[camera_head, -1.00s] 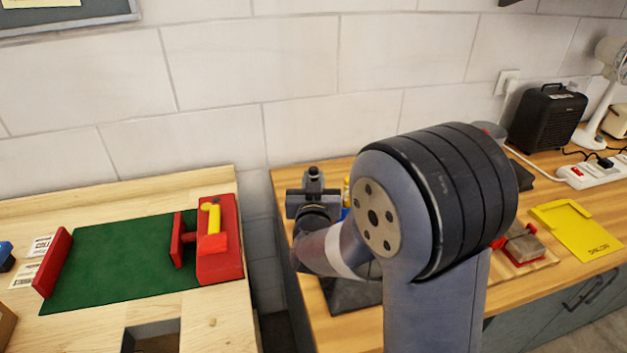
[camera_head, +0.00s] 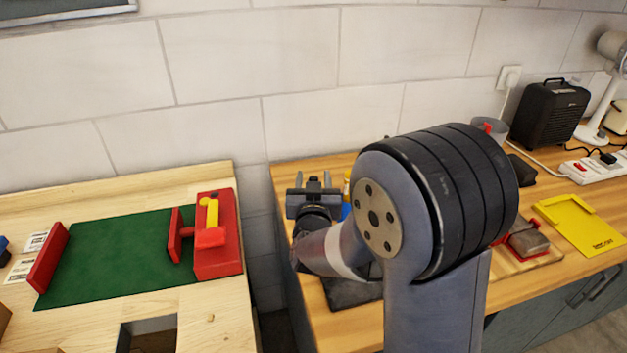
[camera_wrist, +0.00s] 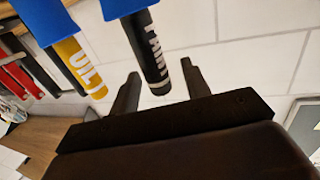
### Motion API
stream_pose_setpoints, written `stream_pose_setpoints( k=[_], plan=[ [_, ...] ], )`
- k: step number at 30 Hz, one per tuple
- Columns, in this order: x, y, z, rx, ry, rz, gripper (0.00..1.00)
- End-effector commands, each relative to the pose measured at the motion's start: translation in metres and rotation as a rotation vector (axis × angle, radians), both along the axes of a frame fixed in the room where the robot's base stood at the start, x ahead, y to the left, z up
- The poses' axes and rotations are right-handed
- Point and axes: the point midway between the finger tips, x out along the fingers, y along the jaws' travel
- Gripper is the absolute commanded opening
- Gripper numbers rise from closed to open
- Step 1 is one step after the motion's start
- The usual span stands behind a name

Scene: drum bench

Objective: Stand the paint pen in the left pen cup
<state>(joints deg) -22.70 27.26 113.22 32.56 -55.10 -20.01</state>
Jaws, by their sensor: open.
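In the wrist view, the black paint pen (camera_wrist: 152,55) stands with one end inside a blue pen cup (camera_wrist: 122,7). A second blue cup (camera_wrist: 45,18) holds a yellow pen marked OIL (camera_wrist: 80,65). The wrist picture looks turned over, so the paint pen's cup seems to be the left one. My gripper (camera_wrist: 158,85) is open, its two fingers apart on either side of the paint pen. In the head view my gripper (camera_head: 313,181) shows open fingers; the yellow pen (camera_head: 347,187) and its blue cup (camera_head: 345,212) are just to its right, partly hidden by my arm.
Left of a gap stands a bench with a green mat (camera_head: 110,260) and a red vise-like block (camera_head: 214,245). On the right bench are a yellow tray (camera_head: 580,225), a black heater (camera_head: 548,115) and a power strip (camera_head: 592,170). Red and black handles (camera_wrist: 25,70) show in the wrist view.

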Motion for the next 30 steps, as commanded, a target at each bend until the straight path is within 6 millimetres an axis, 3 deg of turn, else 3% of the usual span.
stream_pose_setpoints(
  k=[8, 21, 30],
  plan=[
    [-0.008, 0.001, 0.000, 0.000, 0.000, 0.001, 0.45],
    [-0.087, 0.006, 0.000, 0.001, -0.001, 0.004, 0.45],
    [-0.108, 0.006, 0.000, 0.000, 0.000, 0.000, 0.45]
  ],
)
